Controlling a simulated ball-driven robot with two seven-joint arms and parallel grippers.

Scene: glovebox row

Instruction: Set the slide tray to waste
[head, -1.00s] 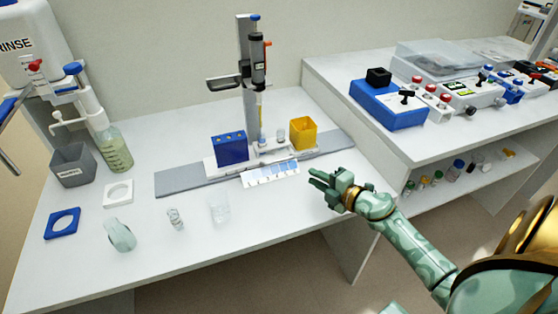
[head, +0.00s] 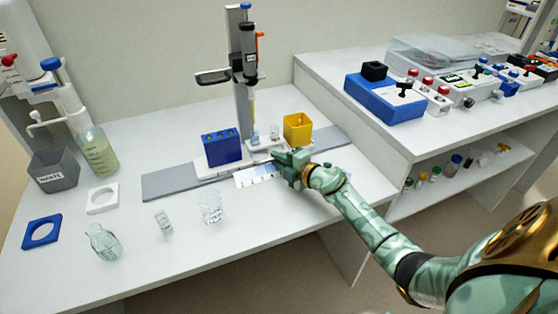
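The white slide tray (head: 208,172) sits on a grey rail (head: 165,185) below an upright dispenser stand (head: 242,70). The tray carries a blue rack (head: 222,147) at its left, small clear vials (head: 274,132) in the middle and a yellow bin (head: 298,127) at its right. A white label strip (head: 250,178) lies along the front. My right gripper (head: 278,160) is at the tray's front edge, over the right part of the strip, and hides what lies behind it. I cannot tell its finger gap or whether it touches the tray. My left gripper is out of view.
Glassware (head: 103,242) stands on the front left of the bench, beside a blue ring (head: 41,232) and a white ring (head: 102,200). A grey waste cup (head: 54,171) and a bottle (head: 99,150) stand farther back. A side bench at right holds a blue control box (head: 385,98).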

